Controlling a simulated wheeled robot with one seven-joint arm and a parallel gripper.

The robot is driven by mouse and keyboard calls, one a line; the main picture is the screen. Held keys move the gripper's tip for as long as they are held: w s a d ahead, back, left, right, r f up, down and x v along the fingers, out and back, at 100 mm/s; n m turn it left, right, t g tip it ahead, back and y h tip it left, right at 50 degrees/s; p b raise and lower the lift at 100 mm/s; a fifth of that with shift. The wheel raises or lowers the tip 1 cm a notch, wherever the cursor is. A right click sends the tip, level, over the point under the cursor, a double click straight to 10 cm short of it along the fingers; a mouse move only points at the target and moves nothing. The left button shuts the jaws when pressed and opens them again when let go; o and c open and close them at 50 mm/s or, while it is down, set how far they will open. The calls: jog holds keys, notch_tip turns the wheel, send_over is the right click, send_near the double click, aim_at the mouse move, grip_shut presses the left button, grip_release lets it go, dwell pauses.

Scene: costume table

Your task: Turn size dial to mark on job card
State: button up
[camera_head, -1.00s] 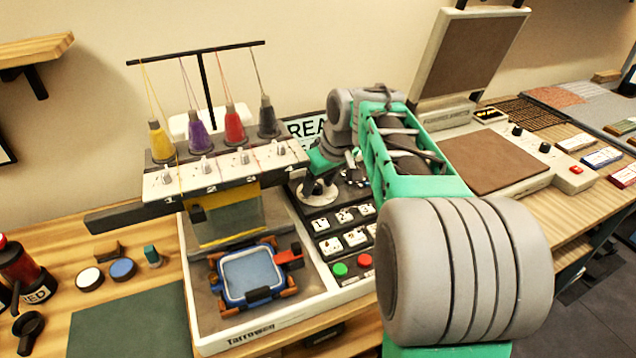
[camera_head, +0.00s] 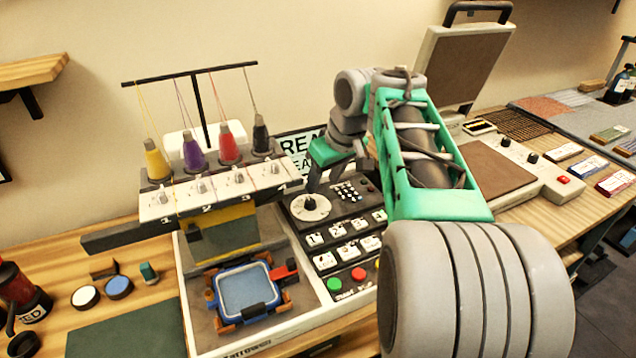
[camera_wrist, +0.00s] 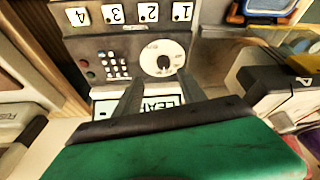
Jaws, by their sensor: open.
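The size dial (camera_head: 296,209) is a white disc with a black knob (camera_head: 310,203) on the dark control panel of the embroidery machine. It also shows in the wrist view (camera_wrist: 150,54), with its knob (camera_wrist: 163,62) clear of the fingers. My gripper (camera_head: 312,188) is above and just behind the dial, pointing down. In the wrist view my gripper (camera_wrist: 160,82) has its two dark fingers apart, with nothing between them but background. A pale sign (camera_head: 300,146) with large letters stands behind the panel, partly hidden by my arm. The dial's small markings are too blurred to read.
Numbered buttons (camera_head: 349,251), a keypad (camera_head: 347,192) and a green button (camera_head: 334,285) are beside the dial. Spools and the white needle head (camera_head: 220,189) stand close on the left. A blue hoop (camera_head: 245,290) lies in front. A heat press (camera_head: 487,178) is at right.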

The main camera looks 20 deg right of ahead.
aim_at(311, 201)
jog(key=shift+g+y, duration=0.7)
jog(key=shift+g, duration=0.1)
jog(key=d+f+p, duration=0.1)
jog(key=d, duration=0.1)
jog(key=w+d+p, duration=0.1)
jog(key=p, duration=0.1)
jog(key=d+f+p, duration=0.1)
jog(key=d+p, duration=0.1)
jog(key=shift+w+d+f, duration=0.15)
jog(key=shift+d+f, duration=0.15)
jog(key=shift+f, duration=0.05)
jog(key=a+n, duration=0.1)
jog(key=n, duration=0.1)
jog(key=w+a+r+n+y, duration=0.1)
jog(key=n, duration=0.1)
jog(key=shift+w+n, duration=0.2)
jog(key=shift+n, duration=0.1)
jog(key=a+f+n+b, duration=0.1)
jog(key=f, duration=0.1)
jog(key=a+f+n, duration=0.2)
jog(key=a+f+n+b, duration=0.1)
jog(key=shift+w+a+f+n+b, duration=0.25)
jog(key=shift+w+f+n+b, duration=0.05)
jog(key=shift+w+f+b, duration=0.1)
grip_shut()
jog(key=shift+y, duration=0.3)
